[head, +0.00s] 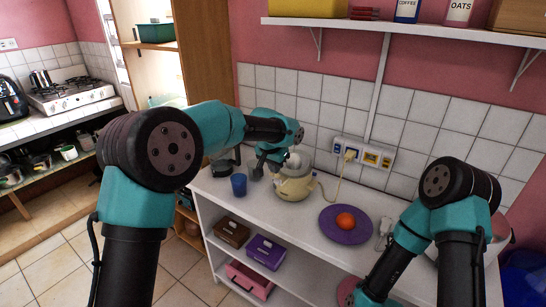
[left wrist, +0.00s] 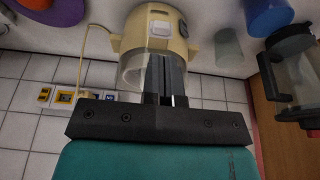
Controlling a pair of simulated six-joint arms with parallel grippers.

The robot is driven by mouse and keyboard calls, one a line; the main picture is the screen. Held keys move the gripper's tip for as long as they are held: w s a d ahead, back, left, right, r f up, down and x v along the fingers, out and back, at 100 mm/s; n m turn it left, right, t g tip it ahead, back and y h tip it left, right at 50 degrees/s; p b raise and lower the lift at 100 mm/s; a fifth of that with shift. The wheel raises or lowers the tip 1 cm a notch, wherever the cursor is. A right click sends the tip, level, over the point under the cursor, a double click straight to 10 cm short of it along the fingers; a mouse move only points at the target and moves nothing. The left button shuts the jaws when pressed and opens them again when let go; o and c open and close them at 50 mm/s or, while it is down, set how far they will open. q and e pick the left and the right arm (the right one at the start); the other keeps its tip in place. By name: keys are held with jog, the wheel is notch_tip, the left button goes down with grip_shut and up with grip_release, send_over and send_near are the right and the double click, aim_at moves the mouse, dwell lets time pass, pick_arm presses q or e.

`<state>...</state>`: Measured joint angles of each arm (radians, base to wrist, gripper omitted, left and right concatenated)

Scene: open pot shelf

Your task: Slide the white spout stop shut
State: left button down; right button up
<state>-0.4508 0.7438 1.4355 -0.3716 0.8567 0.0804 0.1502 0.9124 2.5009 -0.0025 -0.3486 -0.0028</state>
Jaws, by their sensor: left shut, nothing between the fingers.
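A cream-yellow juicer-like appliance (head: 294,186) with a pale top stands on the white counter near the tiled wall. It also shows upside down in the left wrist view (left wrist: 122,42). A small pale piece (left wrist: 160,29) on its body may be the spout stop; I cannot tell its position. My left gripper (head: 272,163) is at the appliance's upper left side in the head view. Its fingers (left wrist: 165,80) are shut and empty, close beside the pale top; I cannot tell whether they touch. My right arm is in the head view at right, but its gripper does not show.
A blue cup (head: 239,186) and a dark jug (head: 223,165) stand left of the appliance. A purple plate (head: 328,232) with an orange-red fruit (head: 345,220) lies to its right. A cord runs to the wall sockets (head: 363,152). A shelf (head: 420,28) hangs above.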

aim_at(275, 182)
pick_arm(q)
jog(key=shift+f, duration=1.8)
jog(key=shift+f, duration=1.25)
jog(key=shift+r, duration=0.5)
jog(key=v, duration=1.3)
jog(key=shift+w+r, duration=0.2)
jog(key=shift+w, duration=0.15)
jog(key=shift+d+f, duration=0.1)
jog(key=shift+f, duration=0.05)
